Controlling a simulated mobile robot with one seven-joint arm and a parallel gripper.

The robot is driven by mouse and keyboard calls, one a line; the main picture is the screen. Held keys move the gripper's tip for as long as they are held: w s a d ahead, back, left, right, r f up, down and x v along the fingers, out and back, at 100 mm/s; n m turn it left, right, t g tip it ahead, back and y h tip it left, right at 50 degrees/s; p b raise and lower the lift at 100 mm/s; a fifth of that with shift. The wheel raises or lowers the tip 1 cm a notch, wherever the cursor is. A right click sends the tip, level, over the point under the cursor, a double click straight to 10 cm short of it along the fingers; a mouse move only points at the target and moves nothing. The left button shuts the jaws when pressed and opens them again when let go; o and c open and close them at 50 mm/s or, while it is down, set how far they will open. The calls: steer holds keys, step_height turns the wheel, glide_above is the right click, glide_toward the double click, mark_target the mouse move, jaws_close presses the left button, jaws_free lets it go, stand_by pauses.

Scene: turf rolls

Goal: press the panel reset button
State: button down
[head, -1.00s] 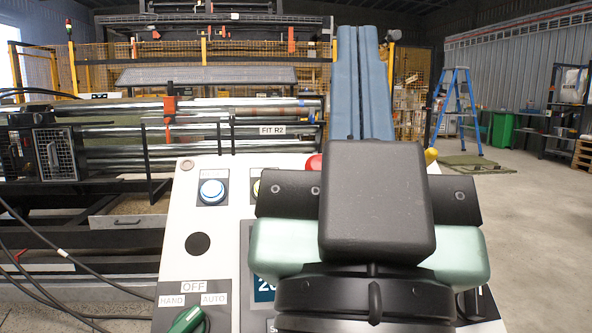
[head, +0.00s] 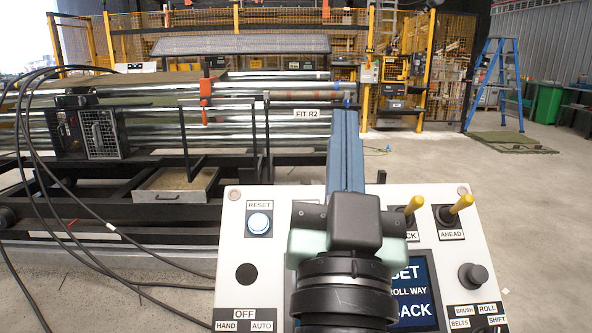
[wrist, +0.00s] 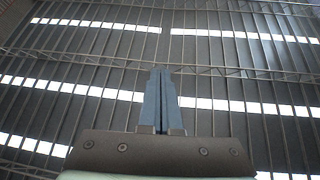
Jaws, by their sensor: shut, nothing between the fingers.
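The reset button (head: 259,222) is a round, lit, bluish-white button under a RESET label, at the upper left of the white control panel (head: 232,240). It is in plain sight in the head view. My gripper (head: 345,114) has long blue fingers, shut and empty, pointing up above the panel's top edge. It is to the right of the button in the picture, apart from it. My arm hides the panel's middle. In the wrist view, the shut fingers (wrist: 160,74) point toward the roof, and neither panel nor button shows.
Two yellow-handled levers (head: 460,204) and a black knob (head: 473,276) are on the panel's right. A screen (head: 412,290) is partly covered by my arm. Black cables (head: 60,190) hang at left. Roller machinery (head: 200,130) stands behind. Open floor (head: 440,165) lies at the right.

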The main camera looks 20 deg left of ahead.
mark_target(253, 221)
steer(key=w+a+m+g+y+p, duration=0.25)
steer(key=w+a+g+p, duration=0.4)
steer(key=p, duration=1.35)
steer(key=s+a+f+m+g+p, duration=0.2)
steer(key=s+a+f+p, duration=0.2)
steer(key=p, duration=1.1)
step_height(253, 221, down, 3)
steer(key=s, duration=0.2)
steer(key=shift+s, duration=0.4)
steer(key=shift+f, duration=0.1)
steer(key=w+f+b, duration=0.1)
steer(key=f+b, duration=0.1)
steer(key=w+f+b, duration=0.1)
steer(key=w+f, duration=0.1)
steer(key=w+a+f+b, duration=0.1)
steer(key=f+b, duration=0.1)
steer(key=shift+w+a+b, duration=0.1)
steer(key=shift+w+b, duration=0.2)
steer(key=shift+b, duration=0.05)
steer(key=shift+w+a+f+b, duration=0.15)
steer(key=shift+w+f+b, duration=0.2)
steer(key=shift+w+b, duration=0.15)
steer(key=shift+f, duration=0.1)
